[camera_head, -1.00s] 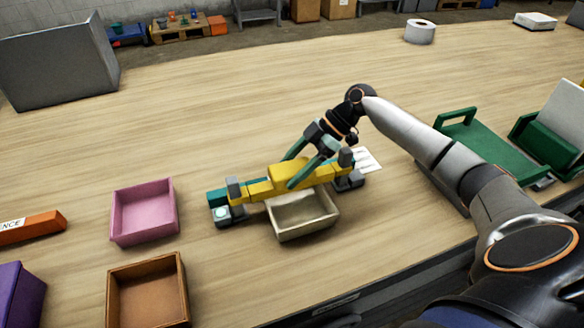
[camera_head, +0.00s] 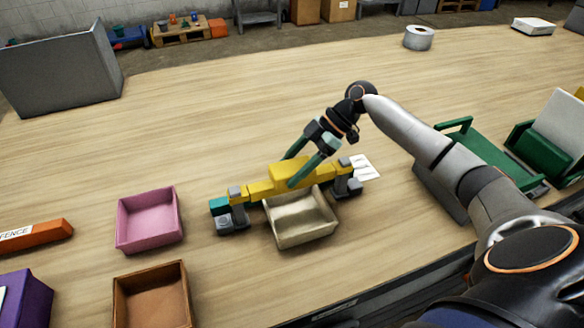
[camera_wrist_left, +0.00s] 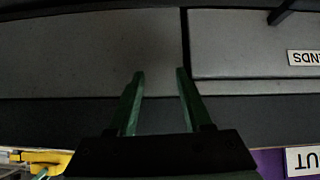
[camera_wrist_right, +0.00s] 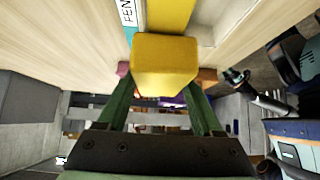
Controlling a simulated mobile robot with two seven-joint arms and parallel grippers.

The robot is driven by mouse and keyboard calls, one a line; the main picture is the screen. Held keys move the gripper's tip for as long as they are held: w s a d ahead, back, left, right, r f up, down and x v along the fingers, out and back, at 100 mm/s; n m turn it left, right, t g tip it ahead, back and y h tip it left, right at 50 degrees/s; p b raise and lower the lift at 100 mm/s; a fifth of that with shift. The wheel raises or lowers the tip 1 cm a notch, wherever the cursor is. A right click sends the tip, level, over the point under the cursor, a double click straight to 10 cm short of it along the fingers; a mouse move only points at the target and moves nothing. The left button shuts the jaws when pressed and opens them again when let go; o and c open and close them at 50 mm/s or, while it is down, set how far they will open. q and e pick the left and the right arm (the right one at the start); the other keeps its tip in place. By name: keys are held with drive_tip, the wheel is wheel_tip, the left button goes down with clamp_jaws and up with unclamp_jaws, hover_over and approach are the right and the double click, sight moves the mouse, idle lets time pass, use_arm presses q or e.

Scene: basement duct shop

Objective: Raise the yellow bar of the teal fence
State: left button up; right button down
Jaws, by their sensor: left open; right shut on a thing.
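The teal fence (camera_head: 219,205) stands on the workbench, with dark grey posts at both ends. Its yellow bar (camera_head: 257,189) runs across between the posts, with a larger yellow block at its middle. My right gripper (camera_head: 289,174) is shut on that block from above and behind. In the right wrist view the yellow block (camera_wrist_right: 165,65) sits between the green fingers. A cream tray (camera_head: 302,230) stands in front of and partly under the bar. My left gripper (camera_wrist_left: 160,75) is open and empty before a grey surface; it is outside the head view.
A pink tray (camera_head: 149,239) and a brown tray (camera_head: 120,310) stand to the left. An orange labelled block (camera_head: 40,234) and a purple box (camera_head: 22,300) are farther left. Green holders (camera_head: 490,157) stand at the right. The bench behind the fence is mostly clear.

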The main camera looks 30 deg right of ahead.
drive_tip(key=shift+w+r, duration=0.1)
drive_tip(key=shift+r, duration=0.25)
drive_tip(key=shift+c, duration=2.2)
unclamp_jaws()
drive_tip(key=o, duration=0.4)
drive_tip(key=shift+f, duration=0.15)
drive_tip(key=b+v, duration=0.1)
drive_tip(key=v, duration=1.1)
drive_tip(key=shift+s+d+r, duration=0.2)
drive_tip(key=shift+r, duration=0.05)
drive_tip(key=shift+f, duration=0.1)
